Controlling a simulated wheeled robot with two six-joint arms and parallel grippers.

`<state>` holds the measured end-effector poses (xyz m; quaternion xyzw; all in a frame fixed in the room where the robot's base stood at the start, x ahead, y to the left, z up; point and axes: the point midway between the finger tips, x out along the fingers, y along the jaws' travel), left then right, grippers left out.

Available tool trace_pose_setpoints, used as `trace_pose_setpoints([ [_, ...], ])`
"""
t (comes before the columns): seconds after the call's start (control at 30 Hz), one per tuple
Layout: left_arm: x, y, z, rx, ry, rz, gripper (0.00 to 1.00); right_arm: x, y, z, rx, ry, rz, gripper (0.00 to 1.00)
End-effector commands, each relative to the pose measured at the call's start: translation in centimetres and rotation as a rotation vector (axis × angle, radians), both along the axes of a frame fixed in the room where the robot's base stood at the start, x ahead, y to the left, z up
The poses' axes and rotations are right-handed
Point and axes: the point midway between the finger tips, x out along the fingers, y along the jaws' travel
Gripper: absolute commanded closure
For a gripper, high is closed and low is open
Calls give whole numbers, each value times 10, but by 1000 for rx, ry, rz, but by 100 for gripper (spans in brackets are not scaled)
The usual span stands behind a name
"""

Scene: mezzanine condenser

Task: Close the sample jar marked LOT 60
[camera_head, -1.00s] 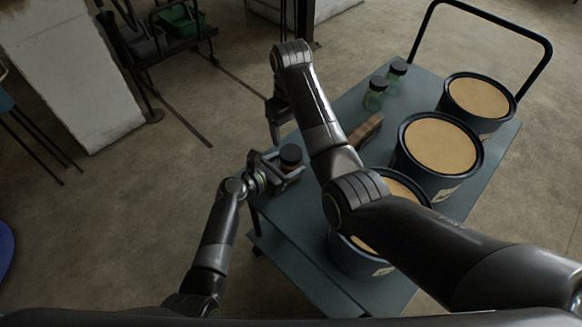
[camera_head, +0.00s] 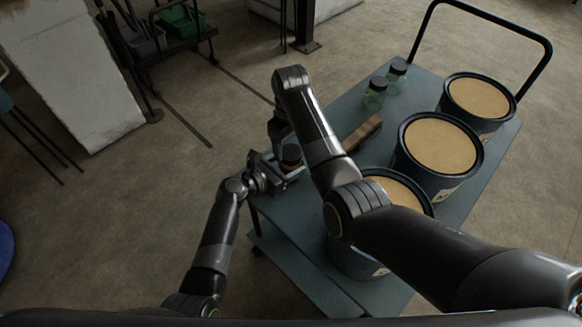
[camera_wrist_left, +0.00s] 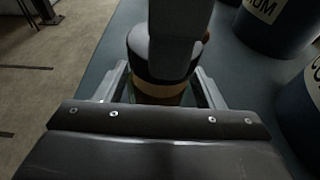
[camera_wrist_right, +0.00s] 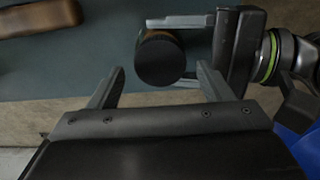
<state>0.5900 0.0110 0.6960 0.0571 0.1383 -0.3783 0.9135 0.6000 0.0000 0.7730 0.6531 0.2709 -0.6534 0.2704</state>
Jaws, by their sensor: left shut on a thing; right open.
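A jar (camera_head: 291,163) with a round black cap stands at the near left corner of the cart. My left gripper (camera_head: 283,174) is shut on its body from the side. In the left wrist view, a tan band (camera_wrist_left: 160,87) shows under the dark cap. I cannot read a lot mark, nor tell whether the cap is tight. My right gripper (camera_head: 282,134) is open just above the jar, pointing down. In the right wrist view, the cap (camera_wrist_right: 160,58) lies beyond and between its fingertips (camera_wrist_right: 161,70), with no contact visible. The right gripper hides part of the cap.
Two green jars with black lids, one nearer (camera_head: 375,93) and one farther (camera_head: 397,71), stand at the cart's far side. A brown block (camera_head: 362,133) lies between them and my right arm. Three drums, one of them here (camera_head: 440,146), line the right side of the blue-grey cart (camera_head: 340,108).

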Motion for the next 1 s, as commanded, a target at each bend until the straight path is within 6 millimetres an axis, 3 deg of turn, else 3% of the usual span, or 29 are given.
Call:
trace_pose_setpoints([
  [0.2,0,0,-1,1,1,0,100,0,-1,-21,-1,1,-1,27],
  [0.53,0,0,-1,1,1,0,100,0,0,-24,-1,-1,-1,27],
  [0.9,0,0,0,1,1,0,100,0,-1,-24,-1,-1,-1,73],
  [1.0,0,0,0,1,1,0,100,0,-1,-24,-1,-1,-2,74],
])
